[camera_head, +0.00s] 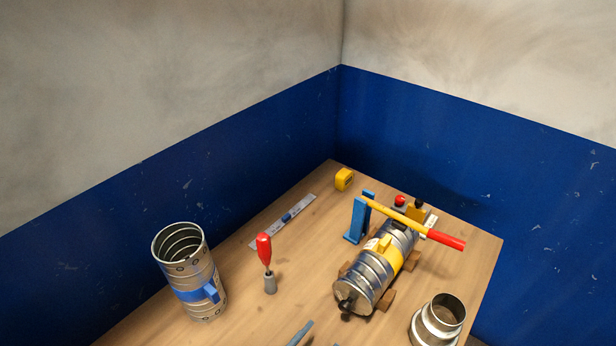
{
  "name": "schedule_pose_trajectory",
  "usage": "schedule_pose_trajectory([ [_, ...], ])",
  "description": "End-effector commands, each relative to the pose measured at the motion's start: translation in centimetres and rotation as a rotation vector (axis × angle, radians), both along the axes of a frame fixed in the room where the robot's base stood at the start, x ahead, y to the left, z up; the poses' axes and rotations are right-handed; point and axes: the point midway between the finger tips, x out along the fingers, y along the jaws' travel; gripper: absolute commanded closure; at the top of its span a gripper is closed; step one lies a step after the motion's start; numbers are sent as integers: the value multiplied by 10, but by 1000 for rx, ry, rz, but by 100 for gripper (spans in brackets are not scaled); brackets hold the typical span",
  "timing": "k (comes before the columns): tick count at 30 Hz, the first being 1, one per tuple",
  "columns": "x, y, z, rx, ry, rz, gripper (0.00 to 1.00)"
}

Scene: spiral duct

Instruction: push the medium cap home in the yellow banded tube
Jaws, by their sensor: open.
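The yellow banded tube (370,277) is a ribbed metal duct with a yellow band (384,250) around its middle. It lies on its side on wooden blocks (388,299), its near end facing down and left. A metal cap with a dark knob (346,305) shows at that near end. I cannot tell whether this is the medium cap or how deep it sits. The far end is partly hidden by a yellow lever with a red handle (445,240). My gripper is not in this view.
A blue post (356,220) stands beside the tube's far end. A blue banded tube (200,289) stands upright at left. A red-handled tool (265,250), a ruler (280,222), a yellow tape measure (344,179) and a stepped metal fitting (438,320) are on the wooden table (235,315).

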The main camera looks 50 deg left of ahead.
Motion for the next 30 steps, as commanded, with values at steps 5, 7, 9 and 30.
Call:
schedule_pose_trajectory([
  [5,-23,-7,3,1,0,0,27],
  [7,-28,-8,4,1,0,-1,27],
  [9,-30,-9,5,0,-1,-1,27],
  [30,-31,-9,5,1,0,-1,27],
])
